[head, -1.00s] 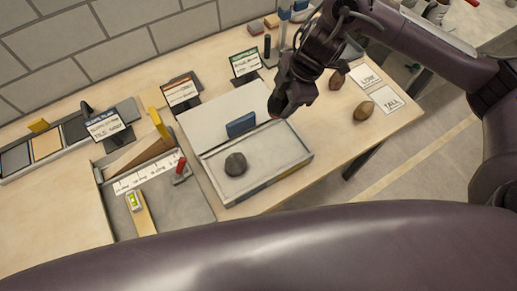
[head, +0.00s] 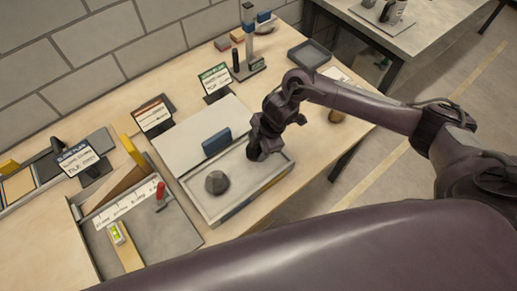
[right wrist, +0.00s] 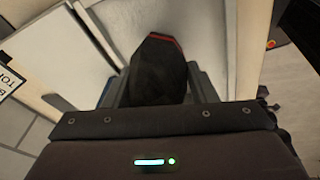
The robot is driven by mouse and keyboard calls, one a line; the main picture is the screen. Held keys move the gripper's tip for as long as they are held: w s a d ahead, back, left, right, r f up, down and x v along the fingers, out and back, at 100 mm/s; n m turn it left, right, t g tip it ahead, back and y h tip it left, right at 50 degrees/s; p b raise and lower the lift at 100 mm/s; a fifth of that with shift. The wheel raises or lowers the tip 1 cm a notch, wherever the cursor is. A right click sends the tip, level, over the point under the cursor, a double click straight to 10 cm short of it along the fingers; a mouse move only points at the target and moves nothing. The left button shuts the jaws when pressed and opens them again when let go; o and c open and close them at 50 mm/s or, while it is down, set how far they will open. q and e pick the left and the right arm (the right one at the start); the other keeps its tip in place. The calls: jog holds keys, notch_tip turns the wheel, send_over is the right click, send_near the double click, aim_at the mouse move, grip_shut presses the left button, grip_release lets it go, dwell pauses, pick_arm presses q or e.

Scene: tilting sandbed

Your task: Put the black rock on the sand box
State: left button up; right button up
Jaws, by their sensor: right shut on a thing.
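The sand box (head: 243,190) is a shallow light-grey tray on the table. A dark grey rock (head: 217,182) lies in its left part. My right gripper (head: 257,152) is over the right part of the box, pointing down. In the right wrist view, its fingers (right wrist: 158,88) are shut on the black rock (right wrist: 158,68), a faceted black thing with a red edge. I cannot tell whether the held rock touches the box's surface; the head view mostly hides it. My left gripper is not in view.
A blue block (head: 217,142) stands at the box's back edge, before a pale panel (head: 185,140). A red-handled tool (head: 161,191) is to the left. A brown rock (head: 337,116) and a dark tray (head: 309,54) are to the right and back. The box's middle is clear.

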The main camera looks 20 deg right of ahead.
aim_at(258, 152)
jog(key=shift+x, duration=1.1)
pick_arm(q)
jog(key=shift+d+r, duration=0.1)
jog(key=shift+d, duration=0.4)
pick_arm(e)
jog(key=shift+s+d+f, duration=0.1)
jog(key=shift+d+f, duration=0.15)
jog(key=shift+f, duration=0.05)
jog(key=shift+f, duration=0.15)
jog(key=o, duration=1.4)
jog(key=shift+s+f, duration=0.1)
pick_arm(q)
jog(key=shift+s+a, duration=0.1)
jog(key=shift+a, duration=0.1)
